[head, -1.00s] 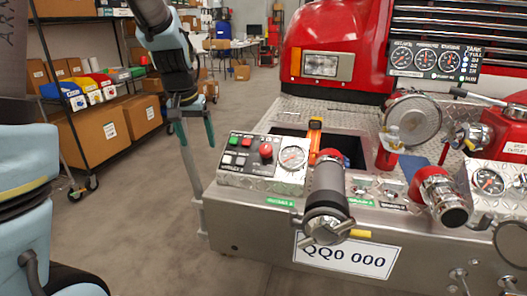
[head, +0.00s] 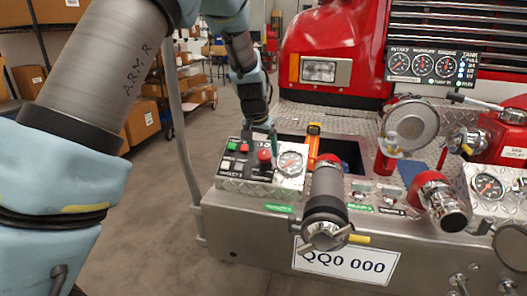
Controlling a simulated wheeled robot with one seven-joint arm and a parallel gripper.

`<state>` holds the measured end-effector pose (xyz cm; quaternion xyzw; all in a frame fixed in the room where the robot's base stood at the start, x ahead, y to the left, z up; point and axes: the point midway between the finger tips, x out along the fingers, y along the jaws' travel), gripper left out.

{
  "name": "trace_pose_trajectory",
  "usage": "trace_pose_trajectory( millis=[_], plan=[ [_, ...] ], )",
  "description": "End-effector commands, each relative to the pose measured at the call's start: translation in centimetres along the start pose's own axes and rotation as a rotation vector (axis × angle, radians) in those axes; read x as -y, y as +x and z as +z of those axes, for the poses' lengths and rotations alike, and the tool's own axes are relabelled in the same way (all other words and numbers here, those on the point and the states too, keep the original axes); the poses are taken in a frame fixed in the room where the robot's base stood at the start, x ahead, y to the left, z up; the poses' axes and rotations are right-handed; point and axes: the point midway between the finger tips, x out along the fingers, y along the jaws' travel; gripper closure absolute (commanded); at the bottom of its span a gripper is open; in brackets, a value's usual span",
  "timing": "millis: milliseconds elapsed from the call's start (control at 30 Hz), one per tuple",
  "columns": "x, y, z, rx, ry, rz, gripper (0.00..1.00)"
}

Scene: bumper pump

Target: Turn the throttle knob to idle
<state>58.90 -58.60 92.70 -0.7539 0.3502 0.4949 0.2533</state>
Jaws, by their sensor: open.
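A red round knob (head: 264,157) stands on the sloped control panel (head: 236,184) at the left end of the bumper. I take it for the throttle knob; its markings are too small to read. My gripper (head: 272,143) is just above and behind the knob, pointing down, with one teal finger showing beside the knob's upper right. The other finger is hidden or blends with the panel. The jaws are open, and I cannot tell whether they touch the knob.
A round gauge (head: 290,163) sits right of the knob, with green, red and white buttons to its left. An orange-handled lever (head: 313,140) and a thick grey hose outlet (head: 325,205) stand close on the right.

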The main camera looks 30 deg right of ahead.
Motion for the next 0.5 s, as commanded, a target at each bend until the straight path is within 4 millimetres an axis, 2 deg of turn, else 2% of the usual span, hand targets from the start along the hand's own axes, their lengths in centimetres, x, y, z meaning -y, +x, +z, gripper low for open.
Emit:
trace_pose_trajectory(
  millis=[200,500],
  plan=[
    [0.0,2.1,0.0,0.000,0.000,0.000,0.17],
    [0.0,2.5,0.0,-0.001,0.000,0.000,0.17]
  ],
)
